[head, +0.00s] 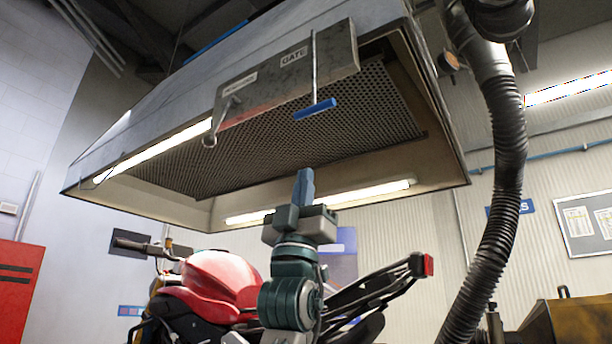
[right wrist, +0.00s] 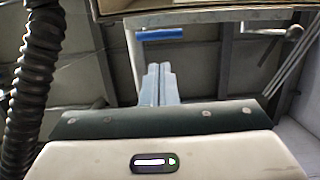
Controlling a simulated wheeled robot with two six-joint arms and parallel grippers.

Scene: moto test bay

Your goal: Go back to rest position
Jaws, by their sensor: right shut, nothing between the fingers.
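My right gripper (head: 305,186) points straight up in the middle of the head view, below the extraction hood (head: 290,120). Its two fingers are together with nothing between them. It also shows in the right wrist view (right wrist: 159,80), fingers closed side by side. A blue T-handle (head: 315,109) hangs on a rod from the box marked GATE (head: 290,85), above the gripper and apart from it. The blue handle also shows in the right wrist view (right wrist: 160,34), beyond the fingertips. My left gripper is in neither view.
A red motorcycle (head: 215,277) stands behind my right arm. A black ribbed hose (head: 505,170) hangs on the right. A small crank lever (head: 221,120) hangs from the box's left end. A yellow-brown cabinet (head: 575,326) is at lower right, a red cabinet (head: 17,285) at far left.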

